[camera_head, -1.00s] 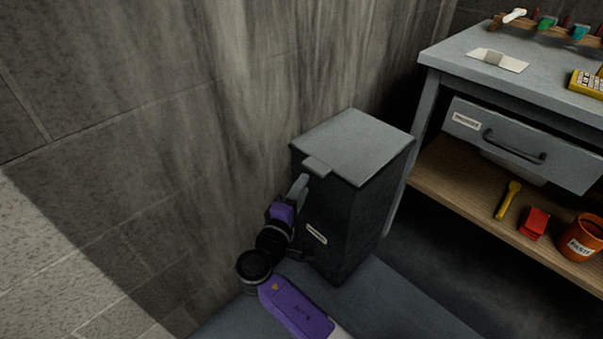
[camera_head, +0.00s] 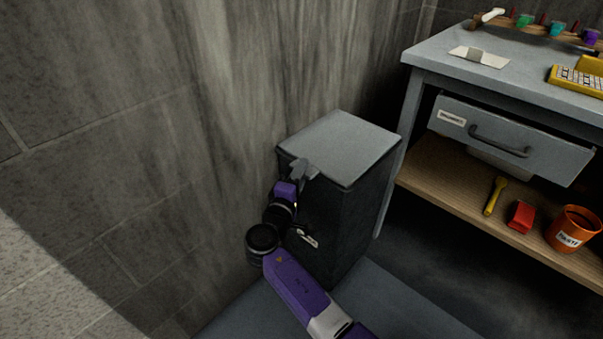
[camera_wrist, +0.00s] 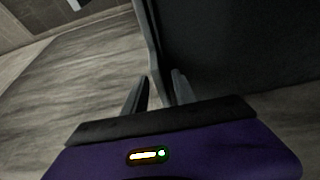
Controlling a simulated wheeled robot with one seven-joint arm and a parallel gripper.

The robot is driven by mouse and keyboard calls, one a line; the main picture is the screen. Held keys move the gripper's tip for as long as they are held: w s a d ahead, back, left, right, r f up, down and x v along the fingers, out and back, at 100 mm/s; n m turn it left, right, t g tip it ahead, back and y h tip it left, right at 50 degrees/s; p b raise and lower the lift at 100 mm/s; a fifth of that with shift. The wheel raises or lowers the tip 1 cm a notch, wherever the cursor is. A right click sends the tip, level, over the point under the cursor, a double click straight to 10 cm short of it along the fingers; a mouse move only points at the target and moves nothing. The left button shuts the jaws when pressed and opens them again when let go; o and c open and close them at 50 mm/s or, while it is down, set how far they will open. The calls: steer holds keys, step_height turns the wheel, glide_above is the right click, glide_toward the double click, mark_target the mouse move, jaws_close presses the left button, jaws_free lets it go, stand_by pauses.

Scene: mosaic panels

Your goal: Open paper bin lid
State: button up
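The paper bin (camera_head: 345,220) is a tall dark box with a label on its front. Its flat grey lid (camera_head: 345,145) lies shut on top. My gripper (camera_head: 304,170) is at the lid's front left edge, by the small front tab, which it partly covers. In the wrist view, my gripper's two fingers (camera_wrist: 160,88) stand apart. A grey edge of the lid (camera_wrist: 150,45) runs down between them, with the dark bin front to the right. Whether the fingers touch it is unclear.
A stone wall (camera_head: 200,140) rises close on the left of the bin.

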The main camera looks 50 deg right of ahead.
jaws_close()
steer(key=shift+a, duration=0.1)
stand_by(1.2)
